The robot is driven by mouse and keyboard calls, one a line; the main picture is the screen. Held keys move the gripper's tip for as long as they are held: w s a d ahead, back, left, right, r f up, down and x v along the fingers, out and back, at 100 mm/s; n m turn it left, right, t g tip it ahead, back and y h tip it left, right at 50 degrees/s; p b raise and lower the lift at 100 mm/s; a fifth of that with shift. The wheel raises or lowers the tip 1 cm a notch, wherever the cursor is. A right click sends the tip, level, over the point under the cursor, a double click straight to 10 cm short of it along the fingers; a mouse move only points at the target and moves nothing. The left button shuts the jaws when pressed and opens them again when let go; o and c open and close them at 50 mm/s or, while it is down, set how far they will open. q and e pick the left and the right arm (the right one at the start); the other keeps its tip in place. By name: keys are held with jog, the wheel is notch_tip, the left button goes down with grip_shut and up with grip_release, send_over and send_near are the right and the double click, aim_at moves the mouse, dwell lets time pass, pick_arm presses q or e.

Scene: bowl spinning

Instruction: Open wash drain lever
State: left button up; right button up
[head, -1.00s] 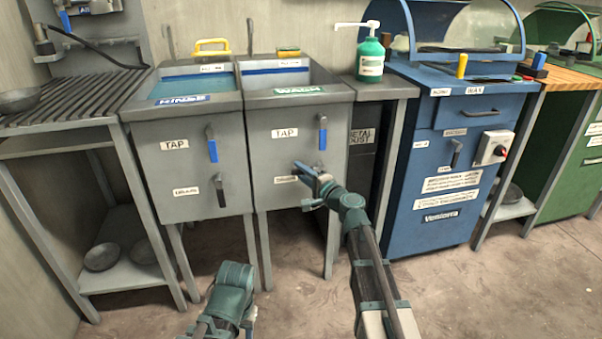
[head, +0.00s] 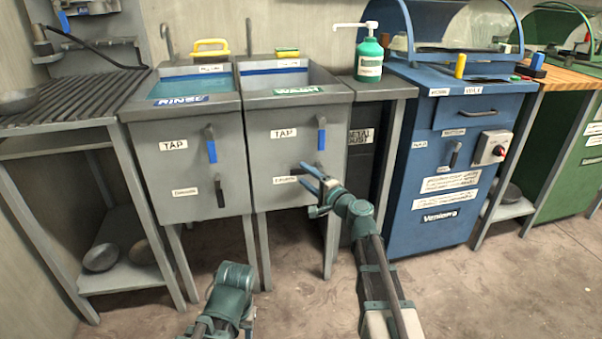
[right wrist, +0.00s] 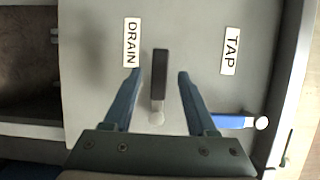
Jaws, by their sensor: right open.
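The wash sink's grey front (head: 288,140) carries the drain lever, a dark handle (right wrist: 160,76) beside the DRAIN label (right wrist: 131,42) in the right wrist view. In the head view my right gripper (head: 304,176) covers the lever. My right gripper (right wrist: 160,74) is open, with one finger on each side of the dark handle. Gaps show on both sides, so the fingers look apart from it; depth is hard to judge. Of my left arm, only a teal link shows low in the head view; its fingers do not show.
The wash tap lever, with a blue handle (head: 321,137), is just above the right gripper and also shows in the right wrist view (right wrist: 230,121). The rinse sink (head: 190,150) is to the left. A blue cabinet (head: 430,200) stands to the right. The floor in front is clear.

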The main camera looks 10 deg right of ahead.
jog(key=v, duration=1)
jog(key=shift+s, duration=0.25)
jog(key=shift+d, duration=0.1)
jog(key=s+a+f+n+g+p, duration=0.2)
jog(key=s+a+f+n+g, duration=0.15)
jog(key=a, duration=0.25)
jog(key=s+a+f+n+g+y+p, duration=0.1)
jog(key=s+a+f+n+g+p, duration=0.2)
jog(key=a, duration=0.4)
jog(key=s+a+f+n+g, duration=0.3)
jog(key=s+a+n+g, duration=0.2)
jog(key=a, duration=0.1)
jog(key=s+d+f+n+g+h+p, duration=0.25)
jog(key=s+n+g+h+p, duration=0.3)
jog(key=s+h, duration=0.5)
notch_tip(320, 180, up, 38)
jog(key=s+p, duration=0.2)
jog(key=p, duration=3.5)
jog(key=shift+d+f+y, duration=0.15)
jog(key=shift+d+y, duration=0.05)
jog(key=shift+y, duration=0.25)
